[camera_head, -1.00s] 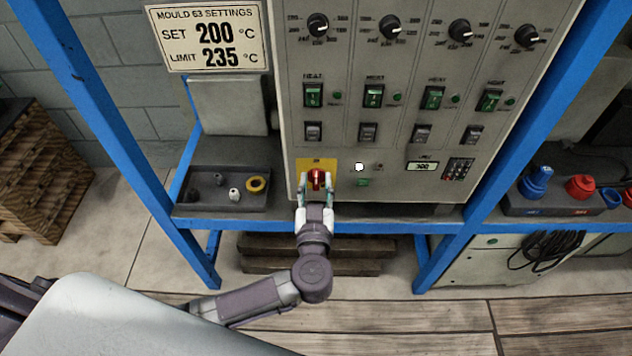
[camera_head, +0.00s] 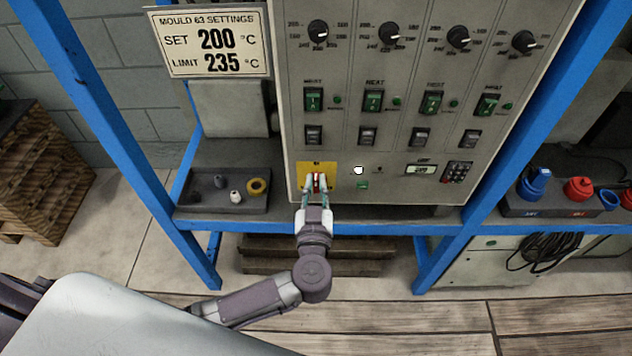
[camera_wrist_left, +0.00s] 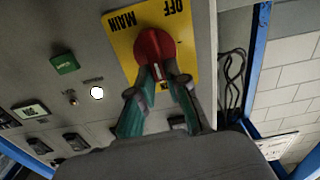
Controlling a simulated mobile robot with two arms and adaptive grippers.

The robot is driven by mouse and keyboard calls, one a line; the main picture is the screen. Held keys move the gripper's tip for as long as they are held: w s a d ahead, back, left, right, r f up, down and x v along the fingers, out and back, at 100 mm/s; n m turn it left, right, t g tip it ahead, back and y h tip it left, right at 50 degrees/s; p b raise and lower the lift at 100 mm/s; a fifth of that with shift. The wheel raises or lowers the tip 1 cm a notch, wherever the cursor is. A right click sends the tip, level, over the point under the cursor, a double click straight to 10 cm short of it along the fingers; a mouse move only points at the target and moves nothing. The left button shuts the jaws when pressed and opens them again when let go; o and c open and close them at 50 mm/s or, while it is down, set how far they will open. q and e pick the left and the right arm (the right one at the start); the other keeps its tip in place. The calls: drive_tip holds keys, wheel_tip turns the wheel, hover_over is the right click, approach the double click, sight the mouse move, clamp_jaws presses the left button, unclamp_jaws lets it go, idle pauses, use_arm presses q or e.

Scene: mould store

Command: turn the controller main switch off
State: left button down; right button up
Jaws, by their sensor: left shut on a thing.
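The red main switch (camera_head: 317,183) sits on a yellow plate (camera_head: 303,174) at the lower left of the grey controller cabinet (camera_head: 400,60). In the left wrist view the red knob (camera_wrist_left: 153,44) shows on the plate (camera_wrist_left: 122,45), which carries the words MAIN and OFF. My left gripper (camera_head: 316,188) is shut on the switch handle, one finger on each side. In the left wrist view its fingertips (camera_wrist_left: 160,80) close around the handle and hide part of it. The exact handle position is hard to read. My right gripper is in neither view.
Blue frame posts (camera_head: 75,90) stand either side of the cabinet. A grey tray (camera_head: 215,203) with small parts is left of the switch. A small white round thing (camera_head: 358,170) and a green button (camera_head: 362,185) are right of it. Several green rocker switches (camera_head: 374,101) are above.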

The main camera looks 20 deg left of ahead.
use_arm(q)
drive_tip(key=n+p, duration=0.1)
drive_tip(key=p, duration=0.1)
drive_tip(key=n+p, duration=0.1)
drive_tip(key=p, duration=0.2)
drive_tip(key=shift+s+a+r+n, duration=0.15)
drive_tip(key=shift+a+r+n, duration=0.05)
drive_tip(key=shift+n, duration=0.2)
drive_tip(key=shift+s+a+f+n+b, duration=0.1)
drive_tip(key=shift+a+f+n+b, duration=0.25)
drive_tip(key=shift+n, duration=2.1)
drive_tip(key=shift+a+f+n+b, duration=0.15)
drive_tip(key=shift+f+n+b, duration=0.3)
drive_tip(key=shift+n, duration=1.95)
drive_tip(key=shift+s+a+f+n+b, duration=0.1)
drive_tip(key=shift+a+f+n+b, duration=0.25)
drive_tip(key=shift+n, duration=2.1)
drive_tip(key=shift+d, duration=0.1)
drive_tip(key=c, duration=1.1)
unclamp_jaws()
drive_tip(key=shift+w, duration=0.1)
drive_tip(key=shift+c, duration=0.2)
